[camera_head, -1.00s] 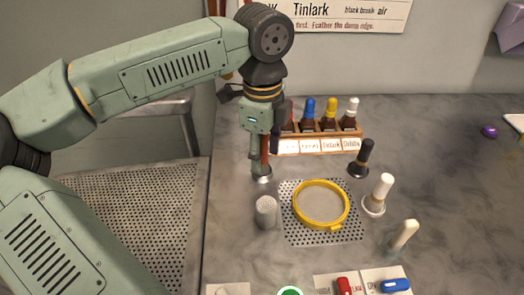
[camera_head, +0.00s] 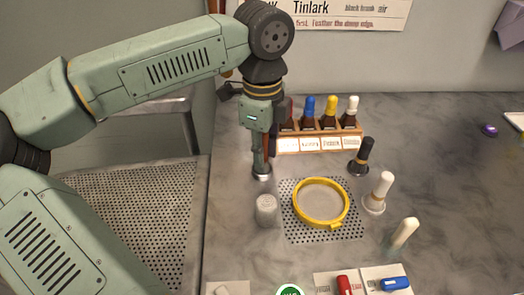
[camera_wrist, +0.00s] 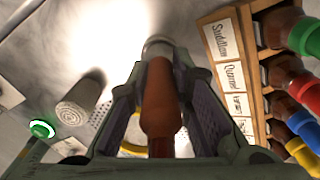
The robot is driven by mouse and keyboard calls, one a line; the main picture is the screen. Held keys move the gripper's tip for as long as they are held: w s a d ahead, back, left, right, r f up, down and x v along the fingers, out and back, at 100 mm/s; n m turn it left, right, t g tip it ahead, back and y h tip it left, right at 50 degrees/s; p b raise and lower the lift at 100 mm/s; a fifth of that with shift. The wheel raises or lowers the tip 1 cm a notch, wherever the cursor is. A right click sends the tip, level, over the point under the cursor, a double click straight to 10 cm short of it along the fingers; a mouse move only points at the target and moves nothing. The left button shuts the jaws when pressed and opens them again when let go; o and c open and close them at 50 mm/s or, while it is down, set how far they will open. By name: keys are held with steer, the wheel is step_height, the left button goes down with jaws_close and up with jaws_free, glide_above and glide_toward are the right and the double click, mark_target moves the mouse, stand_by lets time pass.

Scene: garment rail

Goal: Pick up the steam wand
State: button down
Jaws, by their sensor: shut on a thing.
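My gripper (camera_head: 262,163) points down at the left of the work area and is shut on a brown-handled tool (camera_wrist: 160,95). In the wrist view the handle stands between the two fingers, with a pale metal end beyond them. In the head view the fingers mostly hide the handle, and a small metallic foot (camera_head: 262,176) shows below them at counter level. I cannot tell from its shape whether this tool is the steam wand, nor whether it is clear of the counter. Other upright handled tools are black (camera_head: 365,155), white (camera_head: 380,190) and cream (camera_head: 403,234).
A grey cylinder (camera_head: 266,211) stands just in front of my gripper. A yellow hoop (camera_head: 345,212) lies on a perforated plate (camera_head: 290,236) to the right. A wooden rack (camera_head: 320,148) of colour-capped bottles is close behind. Red (camera_head: 344,285) and blue (camera_head: 396,284) items lie at the front.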

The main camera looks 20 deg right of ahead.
step_height(320, 180, up, 10)
steer(key=shift+r+b, duration=0.1)
steer(key=shift+b, duration=0.8)
